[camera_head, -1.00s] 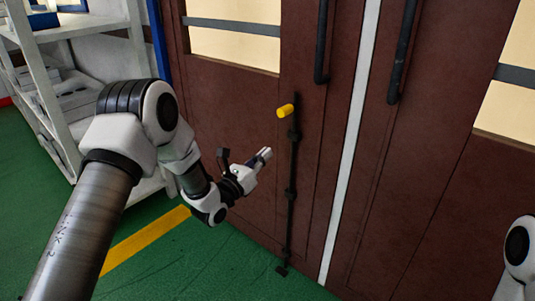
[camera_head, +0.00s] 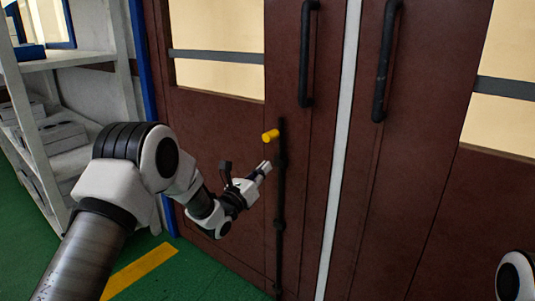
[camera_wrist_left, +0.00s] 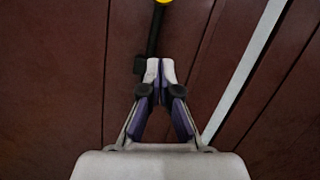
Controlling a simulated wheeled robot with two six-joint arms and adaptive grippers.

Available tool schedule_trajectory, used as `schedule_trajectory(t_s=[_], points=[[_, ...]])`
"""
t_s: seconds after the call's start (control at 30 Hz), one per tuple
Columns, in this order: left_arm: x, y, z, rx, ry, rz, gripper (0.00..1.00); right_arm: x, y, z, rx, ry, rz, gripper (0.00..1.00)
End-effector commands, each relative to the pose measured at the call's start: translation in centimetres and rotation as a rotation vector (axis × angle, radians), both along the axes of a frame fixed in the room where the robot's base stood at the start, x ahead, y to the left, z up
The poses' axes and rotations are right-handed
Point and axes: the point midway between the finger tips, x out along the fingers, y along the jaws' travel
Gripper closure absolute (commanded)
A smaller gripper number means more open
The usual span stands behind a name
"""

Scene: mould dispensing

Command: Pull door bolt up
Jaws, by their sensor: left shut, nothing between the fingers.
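The door bolt is a thin black vertical rod (camera_head: 280,190) on the left door leaf, with a yellow knob (camera_head: 270,135) near its top. My left gripper (camera_head: 265,167) is shut and empty, with its fingertips just left of the rod and a little below the yellow knob. In the left wrist view the shut fingertips (camera_wrist_left: 160,68) point at the rod (camera_wrist_left: 155,35), and the yellow knob (camera_wrist_left: 163,2) is cut off at the top edge. I cannot tell whether the fingertips touch the rod. The right gripper is out of view.
Two brown doors meet at a white strip (camera_head: 341,130), with black handles on the left leaf (camera_head: 306,60) and right leaf (camera_head: 386,60). A white shelf unit (camera_head: 75,60) stands at the left. The green floor (camera_head: 190,270) has a yellow stripe (camera_head: 140,271).

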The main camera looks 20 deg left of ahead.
Motion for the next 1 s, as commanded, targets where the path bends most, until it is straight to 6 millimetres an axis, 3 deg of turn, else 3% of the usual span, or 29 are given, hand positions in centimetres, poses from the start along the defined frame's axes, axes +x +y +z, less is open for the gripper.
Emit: schedule_trajectory(t_s=[0.17,0.4,0.8,1.0], points=[[3.3,-1.0,1.1,-0.001,-0.005,0.000,1.00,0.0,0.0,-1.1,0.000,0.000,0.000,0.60],[3.3,-0.3,4.3,0.000,-0.001,0.000,1.00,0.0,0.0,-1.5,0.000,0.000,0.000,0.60],[3.3,-0.2,5.0,-0.001,0.001,0.001,1.00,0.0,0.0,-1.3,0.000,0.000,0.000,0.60],[3.3,-0.2,8.2,-0.001,-0.004,0.001,1.00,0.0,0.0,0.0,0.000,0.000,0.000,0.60]])
